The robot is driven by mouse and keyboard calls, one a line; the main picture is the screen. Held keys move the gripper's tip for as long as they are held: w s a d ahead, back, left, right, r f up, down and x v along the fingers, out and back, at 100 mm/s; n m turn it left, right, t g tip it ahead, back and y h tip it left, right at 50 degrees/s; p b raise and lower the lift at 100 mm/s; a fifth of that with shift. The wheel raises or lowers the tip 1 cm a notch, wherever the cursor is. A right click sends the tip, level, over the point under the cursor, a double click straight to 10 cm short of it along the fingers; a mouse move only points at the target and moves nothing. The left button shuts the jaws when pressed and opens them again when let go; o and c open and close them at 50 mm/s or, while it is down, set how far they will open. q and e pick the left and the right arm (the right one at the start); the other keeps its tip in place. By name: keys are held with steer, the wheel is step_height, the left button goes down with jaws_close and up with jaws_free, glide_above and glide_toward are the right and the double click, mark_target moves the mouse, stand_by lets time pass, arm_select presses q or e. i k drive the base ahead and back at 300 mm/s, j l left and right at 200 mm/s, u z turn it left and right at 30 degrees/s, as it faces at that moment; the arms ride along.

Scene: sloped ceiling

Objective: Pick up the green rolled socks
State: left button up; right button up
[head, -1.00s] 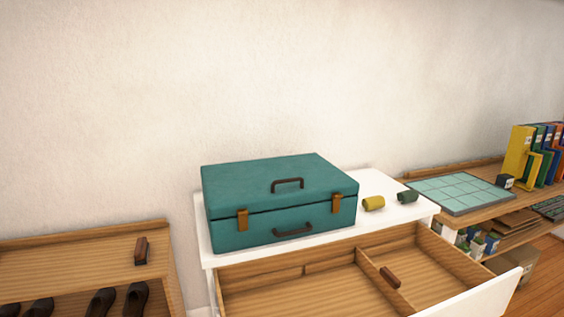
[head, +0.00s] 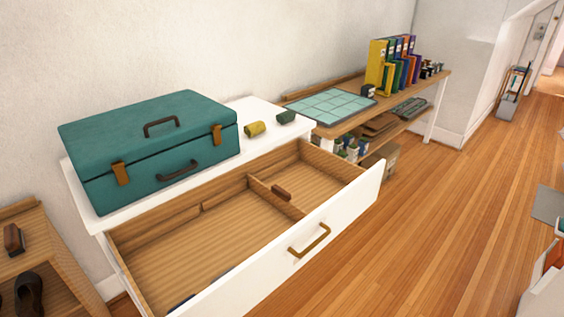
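The green rolled socks (head: 286,117) are a small dark green roll on the white dresser top (head: 262,107), near its right end. A yellow roll (head: 255,128) lies just left of them, apart from them. Neither of my grippers shows in the head view.
A teal suitcase (head: 150,145) fills the dresser top's left part. The dresser's drawer (head: 190,250) is pulled out in front, with a small brown object (head: 282,192) inside. A shelf with a green mat (head: 330,104) and binders (head: 388,66) stands right. Open wooden floor (head: 430,220) lies right of the drawer.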

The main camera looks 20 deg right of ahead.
mark_target(284, 118)
steer(key=i+l, duration=0.15)
steer(key=l, duration=0.25)
steer(key=i+l+u, duration=0.15)
steer(key=l, duration=0.2)
steer(key=i+l, duration=0.1)
steer(key=l, duration=0.3)
steer(key=i+l+u, duration=0.15)
steer(key=l, duration=0.2)
steer(key=k, duration=0.05)
